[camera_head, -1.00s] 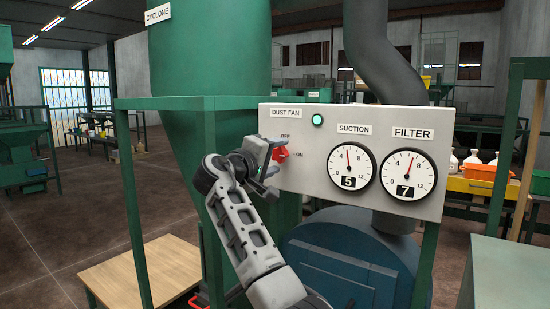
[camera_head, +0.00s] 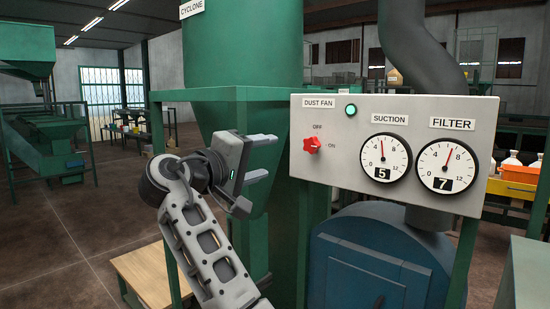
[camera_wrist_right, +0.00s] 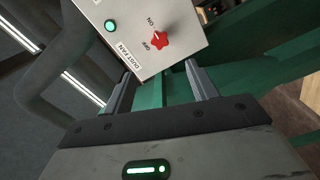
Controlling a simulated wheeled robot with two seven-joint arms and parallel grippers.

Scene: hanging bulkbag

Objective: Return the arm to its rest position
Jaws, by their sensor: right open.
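My right gripper (camera_head: 262,157) is open and empty in the head view, left of the control panel and clear of it. In the right wrist view its two fingers (camera_wrist_right: 160,88) stand apart with nothing between them. The red dust fan switch (camera_head: 312,145) sits on the panel's left part, apart from the fingers, with its pointer toward ON. It also shows in the wrist view (camera_wrist_right: 160,39). The green lamp (camera_head: 351,110) above it looks lit. My left gripper is not in view.
The grey control panel (camera_head: 343,177) carries a suction gauge (camera_head: 384,159) reading 5 and a filter gauge (camera_head: 446,165) reading 7. The green cyclone (camera_head: 240,50) and its frame stand behind my arm. A wooden platform (camera_head: 145,277) lies low. Open floor (camera_head: 60,240) is at left.

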